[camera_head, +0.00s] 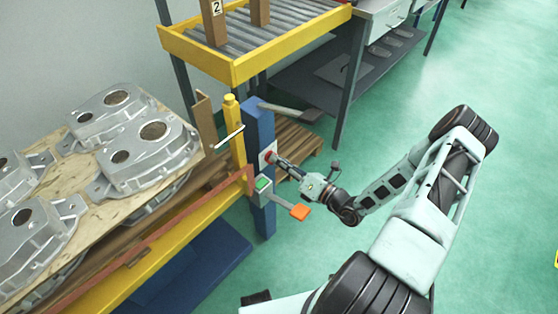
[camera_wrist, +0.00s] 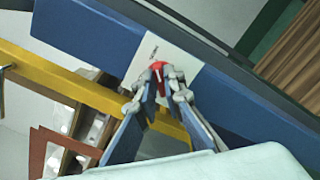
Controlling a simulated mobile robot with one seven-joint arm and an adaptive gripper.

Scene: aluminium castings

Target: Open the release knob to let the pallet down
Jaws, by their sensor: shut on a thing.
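The release knob is red and sits on a white plate (camera_head: 268,154) on a blue post (camera_head: 261,128). In the wrist view the red knob (camera_wrist: 157,66) shows between my fingertips, in front of the white plate (camera_wrist: 182,60). My gripper (camera_head: 274,159) reaches the knob from the right and is shut on it; the fingers hide part of the knob. The pallet (camera_head: 160,207) is a wooden board at the left, carrying several grey aluminium castings (camera_head: 148,150). It lies above a yellow beam (camera_head: 190,230).
A yellow-framed roller conveyor (camera_head: 250,65) stands behind. A wooden pallet (camera_head: 300,143) lies on the floor behind the post.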

